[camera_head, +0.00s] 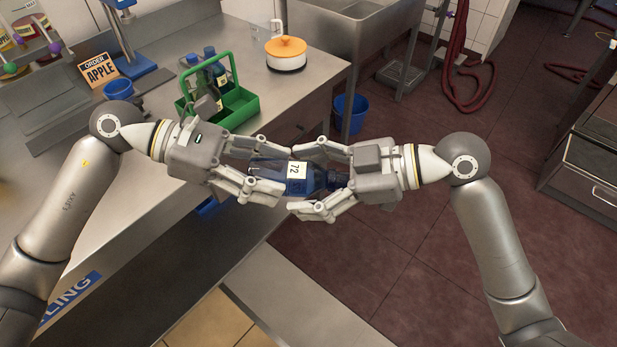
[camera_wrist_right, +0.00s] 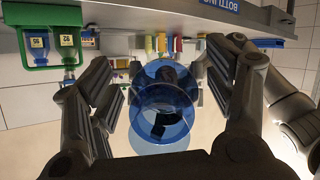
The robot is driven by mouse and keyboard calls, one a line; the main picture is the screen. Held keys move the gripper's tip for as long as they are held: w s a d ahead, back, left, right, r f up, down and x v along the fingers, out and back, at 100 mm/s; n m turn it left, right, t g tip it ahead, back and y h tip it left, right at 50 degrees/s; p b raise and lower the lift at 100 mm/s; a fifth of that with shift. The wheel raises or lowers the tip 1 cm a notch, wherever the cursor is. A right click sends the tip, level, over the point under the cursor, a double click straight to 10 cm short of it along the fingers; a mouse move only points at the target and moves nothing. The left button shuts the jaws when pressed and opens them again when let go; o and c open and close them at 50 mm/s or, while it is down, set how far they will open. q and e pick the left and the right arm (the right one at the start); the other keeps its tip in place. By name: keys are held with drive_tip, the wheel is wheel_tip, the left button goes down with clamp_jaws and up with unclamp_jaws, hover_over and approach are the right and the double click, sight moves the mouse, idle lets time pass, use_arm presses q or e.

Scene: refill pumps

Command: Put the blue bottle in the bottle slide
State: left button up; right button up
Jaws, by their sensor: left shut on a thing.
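The blue bottle (camera_head: 297,187) with a white label reading 72 lies sideways in the air between my two grippers in the head view. My left gripper (camera_head: 267,170) is shut on the bottle at its left part. My right gripper (camera_head: 306,182) is open, with its fingers on either side of the bottle's right part. In the right wrist view the bottle (camera_wrist_right: 165,105) is seen end-on, with a gap to the fingers on both sides. I cannot make out the bottle slide in either view.
An orange-lidded white pot (camera_head: 286,54) and an ORDER APPLE sign (camera_head: 100,71) are also on the counter. A blue bucket (camera_head: 349,113) is on the floor.

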drive_tip(key=c, duration=0.9)
use_arm(q)
drive_tip(key=o, duration=1.3)
use_arm(e)
drive_tip(key=c, duration=0.3)
